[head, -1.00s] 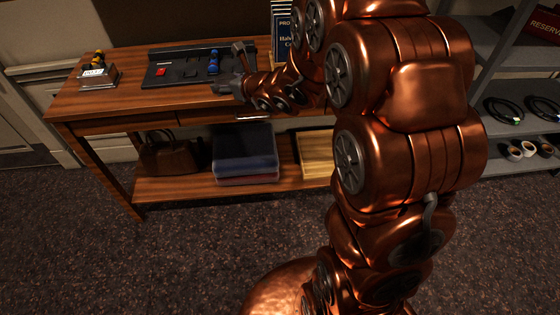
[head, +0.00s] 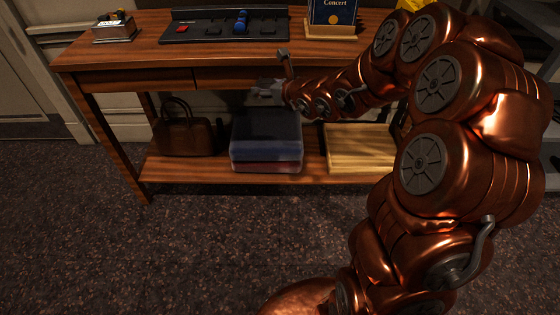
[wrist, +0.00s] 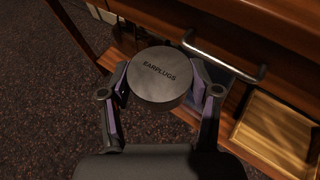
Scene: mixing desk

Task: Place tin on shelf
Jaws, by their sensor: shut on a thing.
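A round dark grey tin marked "EARPLUGS" (wrist: 160,78) is between the fingers of my gripper (wrist: 160,92) in the wrist view, its lid facing the camera. My gripper is shut on it. In the head view my gripper (head: 270,88) is in front of the desk's drawer front, above the lower shelf (head: 200,180). The tin is not clear to make out there. The lower shelf holds a brown bag (head: 185,137), stacked blue and red boxes (head: 266,140) and a light wooden tray (head: 360,150).
A drawer handle (wrist: 225,62) is close to the tin in the wrist view. The desk top carries a control panel (head: 205,29), a small sign block (head: 113,30) and a framed concert card (head: 332,18). Open carpet (head: 150,250) lies in front.

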